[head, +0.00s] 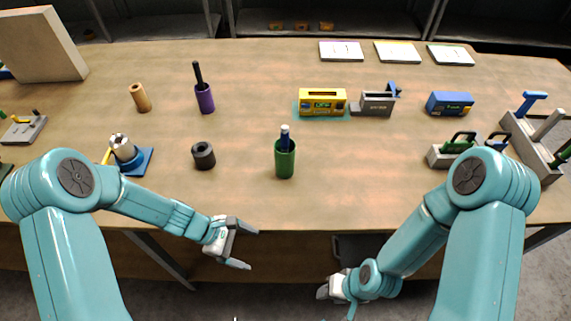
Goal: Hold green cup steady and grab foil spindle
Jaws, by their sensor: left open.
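The green cup (285,160) stands upright on the table near its front middle. My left gripper (248,249) is open and empty, in front of the table's front edge, below and left of the cup. My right gripper (328,290) is also in front of the table edge, below and right of the cup. Its fingers are too small and turned away to tell their state. Neither gripper touches the cup or the spindle.
A black ring-shaped cylinder (203,156) stands left of the cup. A purple cup (205,98) holding a black rod is farther back. A yellow box (322,102) and a grey holder (374,103) stand behind. The table (340,190) is bare right of the cup.

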